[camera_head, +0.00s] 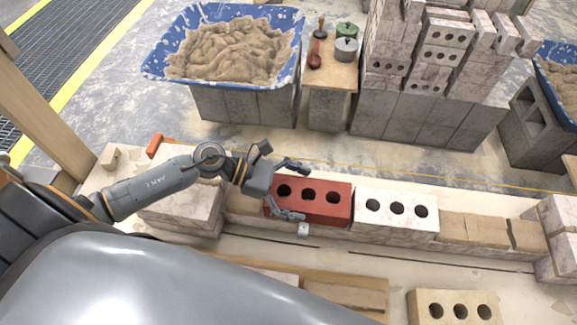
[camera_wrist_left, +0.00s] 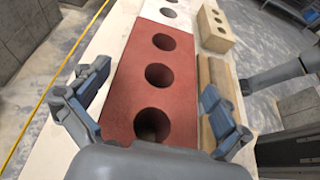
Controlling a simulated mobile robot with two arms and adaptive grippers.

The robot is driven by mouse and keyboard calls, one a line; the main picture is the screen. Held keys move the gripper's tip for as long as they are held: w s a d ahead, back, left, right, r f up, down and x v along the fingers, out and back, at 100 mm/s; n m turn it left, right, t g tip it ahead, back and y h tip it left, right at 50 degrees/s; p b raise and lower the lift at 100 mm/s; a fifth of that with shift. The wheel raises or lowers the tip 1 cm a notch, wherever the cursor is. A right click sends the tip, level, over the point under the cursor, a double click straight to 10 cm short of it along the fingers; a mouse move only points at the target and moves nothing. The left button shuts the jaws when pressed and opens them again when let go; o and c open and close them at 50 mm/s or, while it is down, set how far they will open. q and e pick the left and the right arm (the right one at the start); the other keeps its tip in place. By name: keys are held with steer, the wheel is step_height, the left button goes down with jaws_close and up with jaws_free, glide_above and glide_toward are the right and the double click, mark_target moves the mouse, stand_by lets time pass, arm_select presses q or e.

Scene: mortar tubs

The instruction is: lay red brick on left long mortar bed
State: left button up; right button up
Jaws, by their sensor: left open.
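The red brick (camera_head: 310,203), with three holes, lies flat on the low wall, left of a white brick. A little sandy mortar (camera_head: 240,204) shows at its left end. I cannot see how it sits on the bed beneath it. My left gripper (camera_head: 289,190) is open at the brick's left end, one finger along each long side. In the left wrist view the gripper (camera_wrist_left: 150,106) straddles the red brick (camera_wrist_left: 158,75), with a visible gap at the left finger; contact at the right finger is unclear. My right gripper is not in view.
The white brick (camera_head: 397,210) stands close to the red brick's right end. Bare mortar (camera_head: 475,229) continues right of it to an end block (camera_head: 560,225). A cream brick (camera_head: 455,307) lies in front. A blue mortar tub (camera_head: 290,65) and stacked bricks (camera_head: 430,60) stand behind.

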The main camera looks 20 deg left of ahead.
arm_select(q)
steer(key=v, duration=1.1)
steer(key=shift+r, duration=0.2)
